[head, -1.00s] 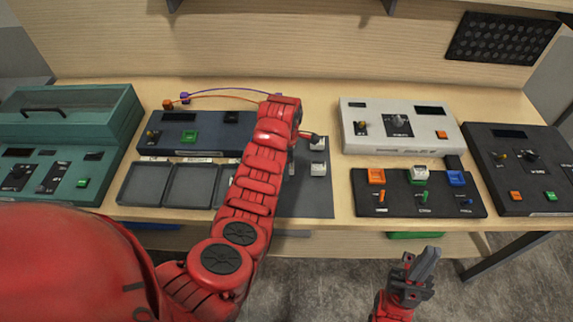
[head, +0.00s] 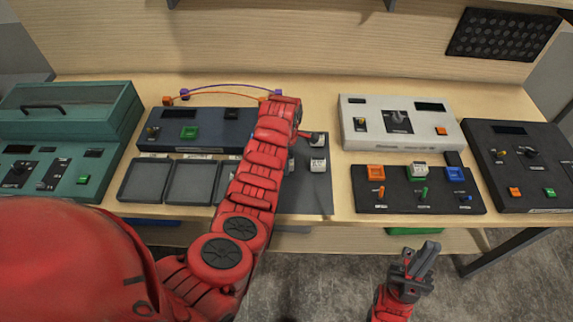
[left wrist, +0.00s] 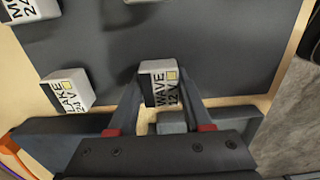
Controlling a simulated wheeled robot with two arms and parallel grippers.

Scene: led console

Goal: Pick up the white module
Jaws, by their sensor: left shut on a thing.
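A white module labelled WAVE 12 V (left wrist: 158,85) sits between the two fingers of my left gripper (left wrist: 162,96) in the left wrist view, and the gripper is shut on it. It is over the dark grey mat (left wrist: 215,50); I cannot tell whether it still touches the mat. A white module labelled LAKE (left wrist: 66,91) lies to its left, and another white module (left wrist: 30,10) is at the top left corner. In the head view two white modules (head: 318,139) (head: 318,165) show right of my arm, which hides my left fingers. My right gripper (head: 425,258) hangs in front of the table, empty.
Empty grey trays (head: 192,183) lie left of my arm, with a dark blue console (head: 205,133) behind them. A white console (head: 400,125) and a black switch panel (head: 417,195) stand to the right. Orange and purple cables arch along the back.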

